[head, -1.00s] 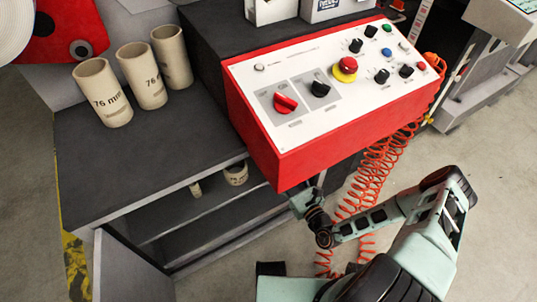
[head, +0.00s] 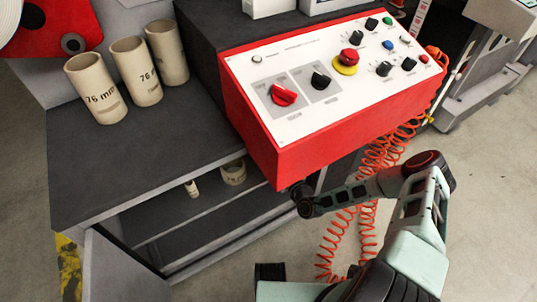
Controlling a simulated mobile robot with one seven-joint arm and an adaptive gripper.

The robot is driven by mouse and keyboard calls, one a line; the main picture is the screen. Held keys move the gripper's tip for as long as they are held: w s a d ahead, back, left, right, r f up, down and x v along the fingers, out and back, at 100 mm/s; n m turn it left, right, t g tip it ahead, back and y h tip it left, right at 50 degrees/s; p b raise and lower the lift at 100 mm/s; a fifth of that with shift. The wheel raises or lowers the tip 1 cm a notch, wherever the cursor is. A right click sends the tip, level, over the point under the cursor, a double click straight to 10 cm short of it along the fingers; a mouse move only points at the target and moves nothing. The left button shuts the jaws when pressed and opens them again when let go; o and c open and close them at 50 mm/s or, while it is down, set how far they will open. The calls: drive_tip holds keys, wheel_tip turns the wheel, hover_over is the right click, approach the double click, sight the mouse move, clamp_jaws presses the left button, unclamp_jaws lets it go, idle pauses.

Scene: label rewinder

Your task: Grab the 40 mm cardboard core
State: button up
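Two small tan cores sit on the shelf inside the open cabinet below the dark top. The narrow core (head: 191,188) is on the left and only partly visible. A wider, shorter core (head: 233,173) with dark print stands to its right, its upper part close under the cabinet top's edge. The print on both is too small to read, so I cannot tell from a label which is 40 mm. My arm reaches in from the lower right, and its dark wrist ends at the lower edge of the red control box. My gripper's fingers are hidden behind that box.
Three large cores (head: 95,88), two showing 76 mm markings, stand on the dark cabinet top (head: 150,150). The red control box (head: 310,150) overhangs the cabinet's right side. An orange coiled cable (head: 345,235) hangs beside my arm. An open grey door (head: 115,270) stands at lower left.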

drive_tip(key=c, duration=1.1)
drive_tip(key=shift+r, duration=0.25)
